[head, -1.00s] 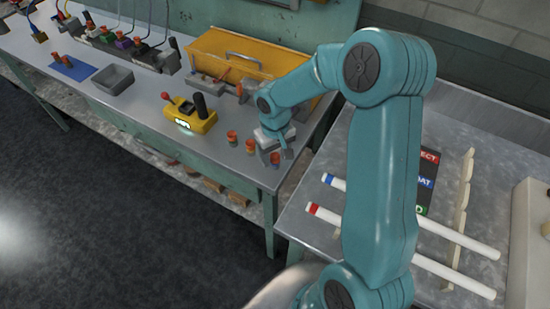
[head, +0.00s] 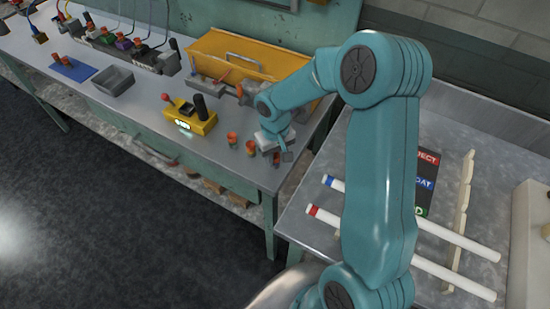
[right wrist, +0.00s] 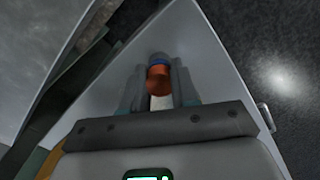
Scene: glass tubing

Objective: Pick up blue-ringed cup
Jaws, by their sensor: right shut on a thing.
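My right gripper (head: 281,157) is low over the right end of the workbench. In the right wrist view (right wrist: 159,85) its two fingers are shut on an orange-brown cup (right wrist: 158,77), which sits between the fingertips. In the head view the gripper mostly hides this cup, and only a small reddish part shows. Two more small orange cups stand just left of the gripper, one nearer (head: 250,147) and one farther left (head: 232,139). My left gripper is not in view.
A yellow device (head: 190,122) with a lit display stands left of the cups. An orange case (head: 215,55) lies behind. A grey bin (head: 113,80) and blue mat (head: 72,69) are farther left. A metal table (head: 300,218) with white tubes is at right.

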